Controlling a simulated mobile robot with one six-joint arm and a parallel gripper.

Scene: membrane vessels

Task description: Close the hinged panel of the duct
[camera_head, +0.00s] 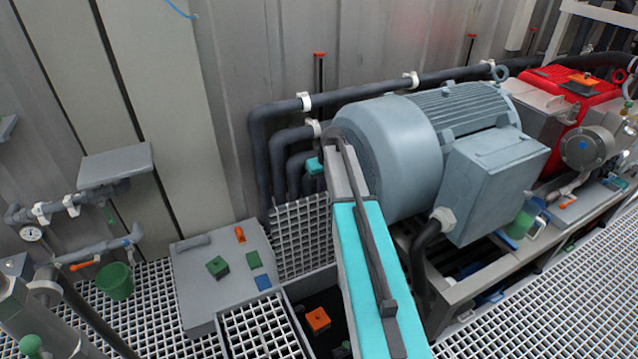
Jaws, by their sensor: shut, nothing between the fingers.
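A dark rectangular opening (337,330) in the grated floor, at the lower middle, looks like the duct. An orange block (318,319) sits inside it, and a small green item is partly hidden lower down. A framed grating panel (262,334) lies at the left of the opening. I cannot tell whether this is the hinged panel, and no hinge shows clearly. My grey and teal arm (372,270) reaches up from the bottom and hides the right side of the opening. My gripper cannot be made out; the arm's far end is beside the large motor.
A large grey-blue motor (440,150) stands right of my arm on a metal frame. Dark pipes (262,150) run along the wall behind. A grey plate (215,290) with small green, blue and orange pieces lies left of the opening.

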